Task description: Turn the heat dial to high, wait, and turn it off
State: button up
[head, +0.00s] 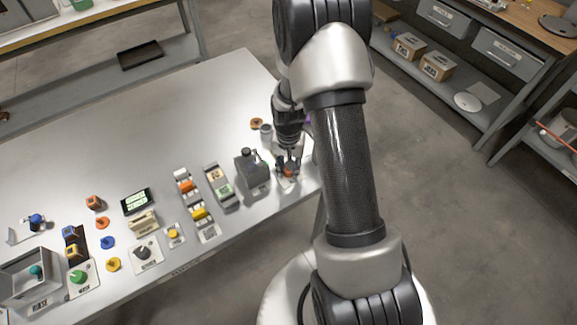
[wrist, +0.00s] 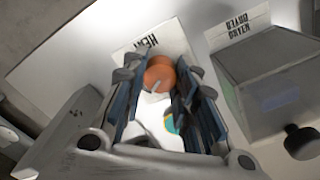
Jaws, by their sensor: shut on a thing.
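The heat dial (wrist: 159,73) is an orange-brown round knob with a pale pointer mark, on a white plate (wrist: 183,39) lettered "HEAT" in the wrist view. In the head view the dial (head: 289,172) shows as a small orange spot at the table's right end, partly hidden by my gripper. My gripper (wrist: 157,85) is shut on the dial, with one finger on each side of it. In the head view my gripper (head: 287,165) points down over the dial. A small teal and yellow patch (wrist: 170,123) shows below the dial between the fingers.
Several colored blocks, knobs and racks line the table's front. The table's back (head: 190,105) is clear.

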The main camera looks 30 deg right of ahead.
jog(key=o, duration=1.1)
notch_tip(320, 180, up, 12)
dwell(0.6)
